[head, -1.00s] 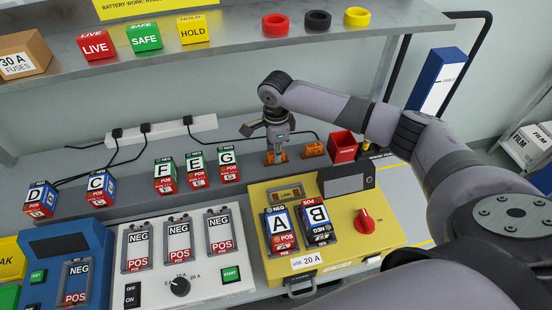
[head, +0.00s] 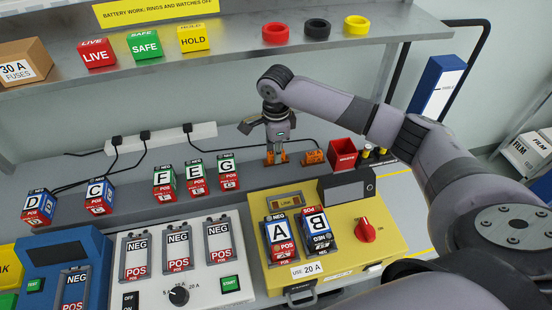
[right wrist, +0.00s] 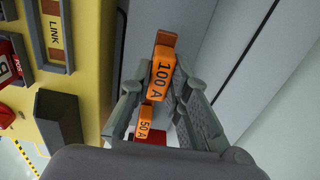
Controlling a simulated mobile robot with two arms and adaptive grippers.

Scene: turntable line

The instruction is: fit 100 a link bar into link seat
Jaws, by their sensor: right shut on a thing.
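The orange 100 A link bar (right wrist: 163,75) is between the fingers of my right gripper (right wrist: 160,90) in the right wrist view. In the head view my right gripper (head: 277,146) points down and is shut on this bar (head: 270,158) at the back of the bench. Whether the bar is clear of its holder cannot be told. The orange 50 A bar (head: 312,157) stands just to its right, and shows in the wrist view (right wrist: 149,130). The link seat (head: 285,200) is a slot marked LINK on the yellow unit, empty of any orange bar. My left gripper is not in view.
The yellow unit (head: 300,270) carries batteries A (head: 279,233) and B (head: 317,221), a dark raised box (head: 346,188) and a red knob (head: 366,230). A red bin (head: 343,151) stands right of the bars. The shelf (head: 220,50) overhangs behind my arm.

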